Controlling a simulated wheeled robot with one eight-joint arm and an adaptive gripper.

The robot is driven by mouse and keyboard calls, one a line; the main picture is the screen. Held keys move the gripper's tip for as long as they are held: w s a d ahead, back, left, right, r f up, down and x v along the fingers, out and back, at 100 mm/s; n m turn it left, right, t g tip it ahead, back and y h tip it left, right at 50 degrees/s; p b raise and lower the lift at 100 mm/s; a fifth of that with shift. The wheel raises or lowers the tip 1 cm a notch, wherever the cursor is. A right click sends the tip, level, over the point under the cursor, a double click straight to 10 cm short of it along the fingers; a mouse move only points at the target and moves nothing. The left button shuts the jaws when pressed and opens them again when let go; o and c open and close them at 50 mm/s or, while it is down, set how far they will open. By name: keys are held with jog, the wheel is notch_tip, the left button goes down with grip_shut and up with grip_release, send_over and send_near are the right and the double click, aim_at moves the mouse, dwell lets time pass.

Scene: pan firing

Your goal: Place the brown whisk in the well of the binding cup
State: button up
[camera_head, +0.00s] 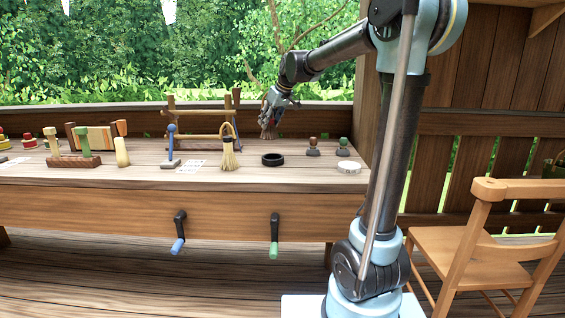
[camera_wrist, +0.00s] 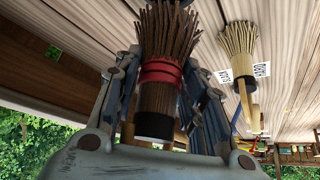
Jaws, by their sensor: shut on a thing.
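The brown whisk (camera_wrist: 168,35), with stiff dark bristles, a red band and a black end, is held between the fingers of my gripper (camera_wrist: 162,75) in the wrist view. In the head view my gripper (camera_head: 270,112) is above the back of the bench, with the whisk (camera_head: 268,132) hanging bristles down beneath it. A low black round cup (camera_head: 273,165), which looks like the binding cup, stands on the bench in front of and below the whisk. The whisk is apart from it. The cup is not seen in the wrist view.
A pale straw whisk (camera_head: 229,157) stands left of the cup; a wooden rack (camera_head: 200,137) is behind it. Two small stamps (camera_head: 313,149) and a white round dish (camera_head: 349,167) are to the right. A printed card (camera_head: 192,170) lies left. A chair (camera_head: 480,255) stands right.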

jog(key=shift+w+d+f, duration=0.1)
jog(key=shift+w+d, duration=0.1)
jog(key=shift+d, duration=0.35)
notch_tip(320, 180, down, 10)
jog(key=shift+r, duration=0.1)
dwell(0.3)
jog(key=o, duration=1.1)
